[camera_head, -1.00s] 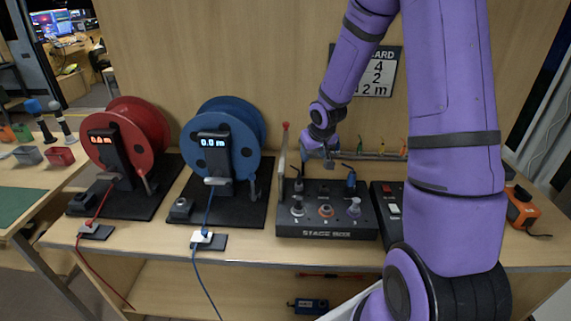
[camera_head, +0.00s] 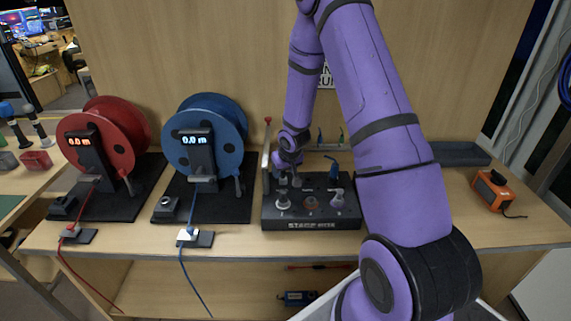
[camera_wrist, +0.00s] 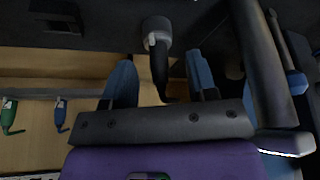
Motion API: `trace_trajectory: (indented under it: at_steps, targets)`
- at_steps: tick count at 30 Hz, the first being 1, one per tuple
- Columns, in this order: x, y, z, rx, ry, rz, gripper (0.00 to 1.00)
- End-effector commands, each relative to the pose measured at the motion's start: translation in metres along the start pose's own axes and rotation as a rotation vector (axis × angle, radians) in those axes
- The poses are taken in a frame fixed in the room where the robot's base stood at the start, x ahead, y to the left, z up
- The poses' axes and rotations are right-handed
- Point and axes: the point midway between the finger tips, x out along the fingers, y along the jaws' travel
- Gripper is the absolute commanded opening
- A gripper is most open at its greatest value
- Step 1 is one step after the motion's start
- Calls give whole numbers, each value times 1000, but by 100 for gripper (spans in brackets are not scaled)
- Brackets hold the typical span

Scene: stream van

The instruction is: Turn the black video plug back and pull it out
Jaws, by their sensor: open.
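The black video plug (camera_wrist: 158,48), with a light grey ring, sits in the dark panel in the wrist view. Its black cable hangs between my two blue fingers. My gripper (camera_wrist: 160,66) is open, with one finger on each side of the plug and a visible gap on both sides. In the head view my gripper (camera_head: 290,168) is at the back left of the black stage box (camera_head: 312,224) and largely hides the plug there. How far the plug is turned cannot be told.
A blue reel (camera_head: 225,150) and a red reel (camera_head: 118,150) stand to the left.

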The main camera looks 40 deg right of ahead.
Motion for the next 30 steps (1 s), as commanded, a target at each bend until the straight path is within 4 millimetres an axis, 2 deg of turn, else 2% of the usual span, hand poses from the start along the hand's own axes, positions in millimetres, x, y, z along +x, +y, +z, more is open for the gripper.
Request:
trace_trajectory:
  at_steps: [6,15,22,25,26,28,30]
  targets:
    - [13,0,0,-1,-1,0,53]
    - [14,0,0,-1,-1,0,53]
    - [14,0,0,-1,0,0,0]
    - [14,0,0,-1,-1,0,0]
    - [14,0,1,-1,-1,0,16]
    - [14,0,1,-1,-2,0,0]
    - [14,0,1,0,-2,0,0]
